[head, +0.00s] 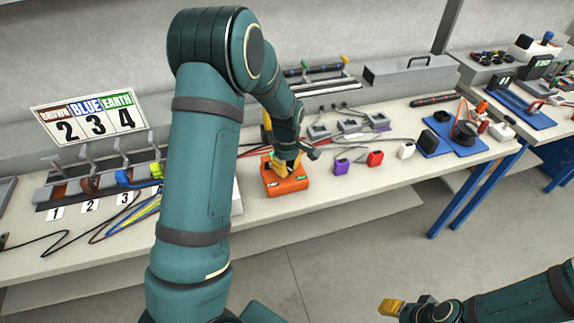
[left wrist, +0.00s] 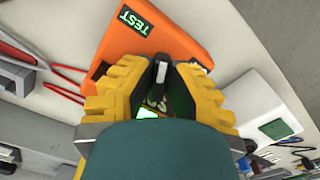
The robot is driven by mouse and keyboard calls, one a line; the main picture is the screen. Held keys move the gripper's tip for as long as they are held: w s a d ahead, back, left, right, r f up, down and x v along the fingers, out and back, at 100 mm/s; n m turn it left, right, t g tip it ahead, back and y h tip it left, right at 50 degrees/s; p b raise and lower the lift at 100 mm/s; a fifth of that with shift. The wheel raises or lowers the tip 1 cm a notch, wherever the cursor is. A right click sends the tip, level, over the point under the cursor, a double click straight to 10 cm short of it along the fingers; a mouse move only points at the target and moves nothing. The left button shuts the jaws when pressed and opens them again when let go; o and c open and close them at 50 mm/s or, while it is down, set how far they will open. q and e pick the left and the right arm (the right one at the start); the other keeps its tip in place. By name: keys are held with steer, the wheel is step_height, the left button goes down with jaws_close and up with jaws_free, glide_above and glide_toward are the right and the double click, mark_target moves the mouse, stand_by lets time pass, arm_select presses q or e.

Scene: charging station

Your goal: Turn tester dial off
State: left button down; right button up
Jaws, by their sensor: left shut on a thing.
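The orange tester (head: 289,187) lies on the bench in the middle of the head view. It fills the top of the left wrist view (left wrist: 185,32), with a green TEST label (left wrist: 131,18). My left gripper (head: 281,161) points down onto the tester. Its yellow fingers (left wrist: 160,88) are shut on the black tester dial (left wrist: 161,70), one on each side. The dial's markings are mostly hidden by the fingers. A lit patch of the tester's display shows just below the dial. My right gripper (head: 392,307) is low over the floor, away from the bench; its finger opening is unclear.
A numbered clamp rack with cables (head: 95,180) is at the left. The bench's front strip right of the tester is mostly clear.

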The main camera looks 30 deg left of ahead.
arm_select(q)
steer(key=m, duration=0.3)
steer(key=shift+s+f+m, duration=0.1)
steer(key=shift+s+m, duration=0.05)
steer(key=shift+m, duration=0.25)
steer(key=m, duration=0.3)
steer(key=shift+m+p, duration=0.3)
steer(key=m, duration=0.3)
steer(key=shift+s+a+m, duration=0.15)
steer(key=shift+m, duration=1.95)
steer(key=c, duration=1.2)
jaws_free()
steer(key=shift+a, duration=0.1)
